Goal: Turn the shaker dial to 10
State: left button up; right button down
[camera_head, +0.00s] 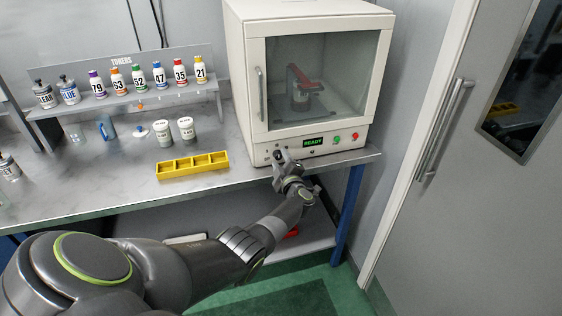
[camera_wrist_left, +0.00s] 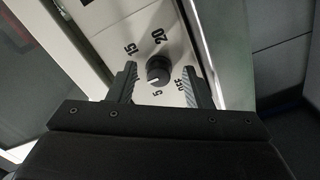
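The shaker (camera_head: 250,60) is a cream box with a glass door, standing at the right end of the bench. Its black round dial (camera_wrist_left: 158,69) shows in the left wrist view, on a pale panel marked 15, 20, OFF and 5. The 10 mark does not show; the left finger in that view covers part of the scale. A faint pale mark sits on the dial's side toward 5. My left gripper (camera_wrist_left: 158,79) is open, its fingers on either side of the dial with gaps showing. In the head view my left gripper (camera_head: 282,163) is at the shaker's lower front. My right gripper is out of view.
The shaker panel carries a lit READY display (camera_head: 313,142) and green and red buttons. A yellow rack (camera_head: 192,165) and two white cups stand left on the bench. Several toner bottles fill a shelf behind. A door (camera_head: 500,200) is at right.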

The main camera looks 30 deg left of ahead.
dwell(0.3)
pick_arm(q)
jog(key=shift+s+d, duration=0.2)
jog(key=shift+d, duration=0.05)
jog(key=v, duration=1.6)
jog(key=shift+s+d+p, duration=0.2)
jog(key=shift+d+p, duration=0.1)
jog(key=shift+p, duration=0.15)
